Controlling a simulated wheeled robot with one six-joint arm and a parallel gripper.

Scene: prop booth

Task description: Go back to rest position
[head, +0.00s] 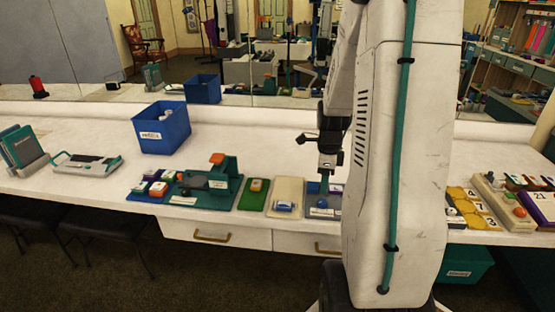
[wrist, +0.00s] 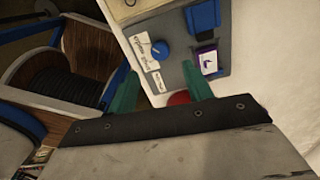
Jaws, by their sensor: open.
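My gripper (head: 325,188) hangs pointing down over the grey panel (head: 315,213) near the table's front edge, partly behind my own arm in the head view. In the wrist view my gripper (wrist: 162,84) shows two teal fingers spread apart, with the grey panel (wrist: 178,72) beyond them. The panel carries a blue knob (wrist: 160,49), white labels (wrist: 150,58) and blue parts at the right. A red round thing (wrist: 180,98) shows low between the fingers, partly hidden by the gripper body; I cannot tell whether it touches anything.
A blue bin (head: 162,130) stands at the back left. A teal-green fixture (head: 190,188), a green board (head: 254,194) and a cream board (head: 285,196) lie left of the gripper. More boards (head: 505,205) lie right of my arm. A mirror runs behind the table.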

